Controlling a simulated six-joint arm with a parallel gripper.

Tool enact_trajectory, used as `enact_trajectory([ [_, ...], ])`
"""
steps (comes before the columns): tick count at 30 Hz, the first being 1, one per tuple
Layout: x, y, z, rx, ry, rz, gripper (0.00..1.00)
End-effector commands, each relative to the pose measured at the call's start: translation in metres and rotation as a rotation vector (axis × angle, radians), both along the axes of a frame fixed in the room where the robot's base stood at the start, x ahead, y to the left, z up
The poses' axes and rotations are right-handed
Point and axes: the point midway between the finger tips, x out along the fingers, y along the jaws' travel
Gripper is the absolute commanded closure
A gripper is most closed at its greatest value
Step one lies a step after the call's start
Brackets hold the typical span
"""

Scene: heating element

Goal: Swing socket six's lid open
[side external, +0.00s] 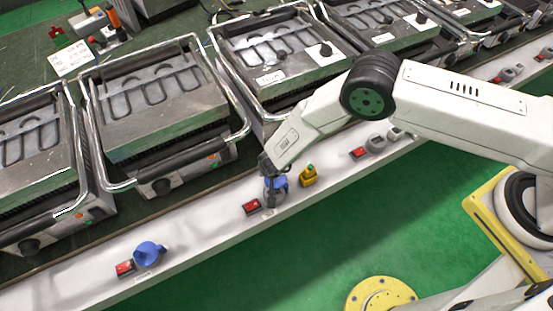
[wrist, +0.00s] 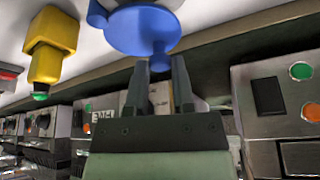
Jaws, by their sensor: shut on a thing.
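A blue socket lid (side external: 277,184) shows at the white ledge in the side view, partly hidden by my gripper (side external: 268,172). In the wrist view the round blue lid (wrist: 140,30) fills the top middle, with a small tab (wrist: 160,58) sticking out from its edge. My gripper (wrist: 160,70) has its two dark fingers on either side of this tab and is shut on it. The body of the socket behind the lid is mostly hidden. I cannot read a socket number, nor tell how far the lid is swung.
A yellow plug (side external: 308,175) stands close to the right of the blue lid. A red switch (side external: 251,207) is to its left. Another blue socket (side external: 149,254) is farther left along the white ledge (side external: 200,240). Grill-like heaters with chrome handles (side external: 165,100) line the green bench behind.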

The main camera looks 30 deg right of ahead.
Motion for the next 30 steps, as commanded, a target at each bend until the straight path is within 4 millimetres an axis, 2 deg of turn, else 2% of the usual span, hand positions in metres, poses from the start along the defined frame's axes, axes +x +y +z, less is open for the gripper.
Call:
enact_trajectory([
  [17,0.002,-0.002,0.001,0.0,-0.002,-0.043,1.0],
  [30,0.007,-0.015,0.0,0.001,0.0,-0.317,1.0],
])
